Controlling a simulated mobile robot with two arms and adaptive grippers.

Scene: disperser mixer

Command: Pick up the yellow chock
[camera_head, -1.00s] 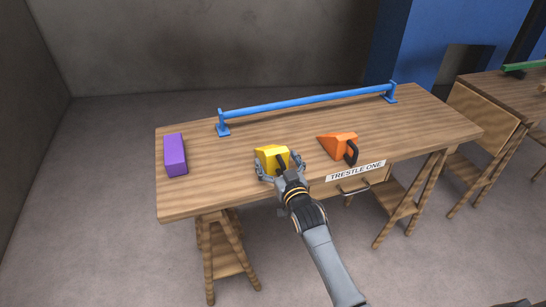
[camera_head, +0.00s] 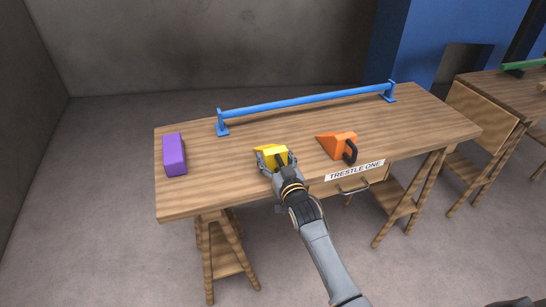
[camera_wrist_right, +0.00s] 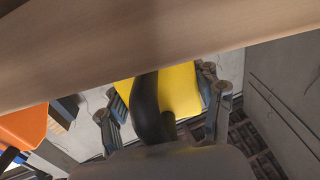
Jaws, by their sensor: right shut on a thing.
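The yellow chock (camera_head: 270,152) is a wedge with a dark handle, at the front middle of the wooden table (camera_head: 215,185). My right gripper (camera_head: 275,160) is shut on it, with the fingers around its near end. In the right wrist view the yellow chock (camera_wrist_right: 180,90) shows with its black handle (camera_wrist_right: 150,108) between the fingers of my right gripper (camera_wrist_right: 165,112). I cannot tell whether the chock touches the tabletop. My left gripper is not in view.
An orange chock (camera_head: 338,146) with a black handle stands to the right. A purple block (camera_head: 174,154) lies at the left end. A blue rail (camera_head: 305,101) runs along the back. A sign reading TRESTLE ONE (camera_head: 354,171) is on the front edge.

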